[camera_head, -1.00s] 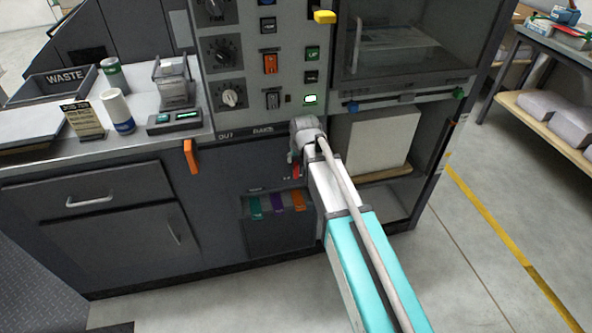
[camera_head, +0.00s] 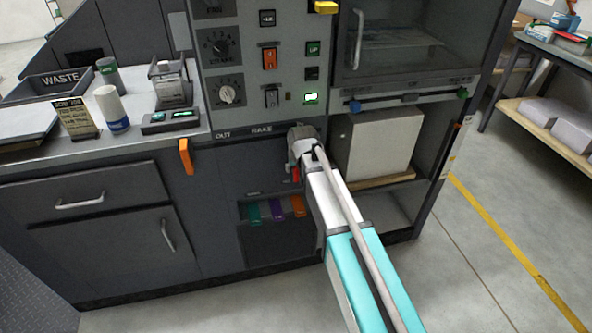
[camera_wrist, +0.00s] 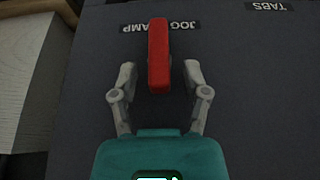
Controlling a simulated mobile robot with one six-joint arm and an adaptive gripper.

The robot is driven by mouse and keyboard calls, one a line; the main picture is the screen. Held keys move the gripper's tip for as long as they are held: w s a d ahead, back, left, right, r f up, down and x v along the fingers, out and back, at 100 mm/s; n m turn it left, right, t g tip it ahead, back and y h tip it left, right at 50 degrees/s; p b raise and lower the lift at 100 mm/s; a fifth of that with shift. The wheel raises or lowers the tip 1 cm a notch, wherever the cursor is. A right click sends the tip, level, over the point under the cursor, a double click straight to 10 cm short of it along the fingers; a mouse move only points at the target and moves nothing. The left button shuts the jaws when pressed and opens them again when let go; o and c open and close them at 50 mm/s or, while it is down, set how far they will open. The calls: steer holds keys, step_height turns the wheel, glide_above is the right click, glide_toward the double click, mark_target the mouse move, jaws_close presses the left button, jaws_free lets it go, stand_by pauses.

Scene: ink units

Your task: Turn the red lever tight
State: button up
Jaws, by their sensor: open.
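The red lever (camera_wrist: 159,55) stands upright in the wrist view, on a dark panel, just below a partly covered label. My gripper (camera_wrist: 158,80) is open, with one finger on each side of the lever's lower end. Gaps show between both fingers and the lever, so neither seems to touch it. In the head view a small part of the red lever (camera_head: 295,174) shows beside my wrist, on the dark cabinet front. My arm hides the fingers and most of the lever there.
An orange handle (camera_head: 185,157) sticks out left of my arm. Green, purple and orange tabs (camera_head: 276,209) hang below the lever. An open shelf with a pale block (camera_head: 385,142) is right of my wrist. A control panel (camera_head: 262,65) is above. The floor in front is clear.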

jaws_close()
stand_by(0.3)
steer(key=shift+d+y, duration=0.1)
steer(key=shift+y, duration=0.3)
steer(key=f+m+g+y+b, duration=0.1)
steer(key=y+b, duration=0.4)
steer(key=b, duration=0.1)
steer(key=d+f+m+g+y+b, duration=0.1)
steer(key=y+b, duration=0.4)
steer(key=b, duration=0.2)
steer(key=d+f+m+g+y+b, duration=0.1)
steer(key=m+y+b, duration=0.1)
steer(key=y+b, duration=0.3)
steer(key=shift+w+d+b, duration=0.2)
steer(key=shift+w+b, duration=0.15)
steer(key=shift+b, duration=0.55)
steer(key=shift+y, duration=0.5)
steer(key=shift+r, duration=0.1)
